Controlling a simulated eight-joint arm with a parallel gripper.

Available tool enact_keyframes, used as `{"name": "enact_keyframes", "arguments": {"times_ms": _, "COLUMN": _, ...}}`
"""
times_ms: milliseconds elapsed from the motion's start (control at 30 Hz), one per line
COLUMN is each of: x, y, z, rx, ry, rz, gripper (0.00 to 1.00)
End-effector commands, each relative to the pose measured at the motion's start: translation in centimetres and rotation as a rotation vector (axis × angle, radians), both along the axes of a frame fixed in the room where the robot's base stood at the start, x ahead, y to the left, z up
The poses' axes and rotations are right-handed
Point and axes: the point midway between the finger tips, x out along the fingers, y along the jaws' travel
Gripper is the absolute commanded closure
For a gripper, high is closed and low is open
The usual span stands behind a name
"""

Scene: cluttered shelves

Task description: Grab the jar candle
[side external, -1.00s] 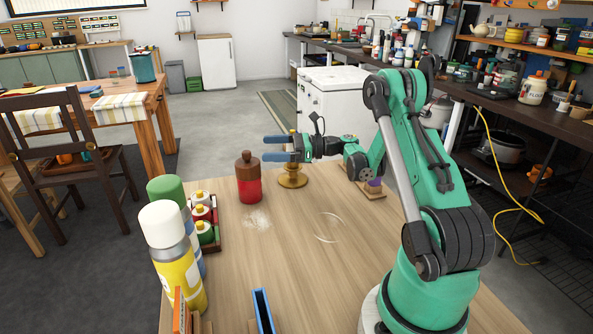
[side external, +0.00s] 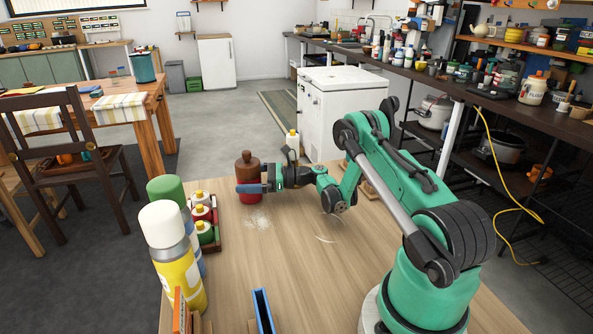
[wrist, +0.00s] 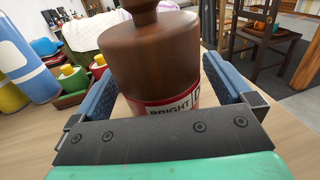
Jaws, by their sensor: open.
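The jar candle (side external: 246,168) is a red jar with a brown wooden knobbed lid, standing upright on the wooden table. In the wrist view one finger is left of the jar and one right, and the dark palm is just in front. Small gaps seem to show beside the fingers. The jar's lower part is hidden behind the palm in the wrist view.
A rack of small bottles (side external: 204,217) stands left of the jar, with a yellow spray can (side external: 179,265) nearer the camera. A white yellow-capped bottle (side external: 292,141) stands behind my arm. A blue-edged upright item (side external: 263,312) is at the near edge. The middle table is clear.

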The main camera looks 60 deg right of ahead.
Motion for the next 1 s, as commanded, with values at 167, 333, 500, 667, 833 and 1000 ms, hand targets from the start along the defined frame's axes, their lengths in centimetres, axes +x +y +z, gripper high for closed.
{"name": "enact_keyframes", "arguments": {"times_ms": 167, "x": 1.15, "y": 0.72, "z": 0.01, "rx": 0.0, "ry": 0.0, "rz": -0.001, "gripper": 0.0}}
{"name": "enact_keyframes", "arguments": {"times_ms": 333, "x": 1.15, "y": 0.71, "z": 0.02, "rx": 0.0, "ry": 0.0, "rz": -0.001, "gripper": 0.0}}
{"name": "enact_keyframes", "arguments": {"times_ms": 500, "x": 1.13, "y": 0.7, "z": 0.02, "rx": 0.0, "ry": 0.0, "rz": -0.001, "gripper": 0.45}}
{"name": "enact_keyframes", "arguments": {"times_ms": 667, "x": 1.12, "y": 0.7, "z": 0.02, "rx": 0.0, "ry": 0.0, "rz": -0.001, "gripper": 0.91}}
{"name": "enact_keyframes", "arguments": {"times_ms": 833, "x": 1.12, "y": 0.69, "z": 0.07, "rx": 0.001, "ry": -0.001, "rz": -0.001, "gripper": 1.0}}
{"name": "enact_keyframes", "arguments": {"times_ms": 1000, "x": 1.12, "y": 0.69, "z": 0.13, "rx": 0.001, "ry": -0.001, "rz": -0.001, "gripper": 1.0}}
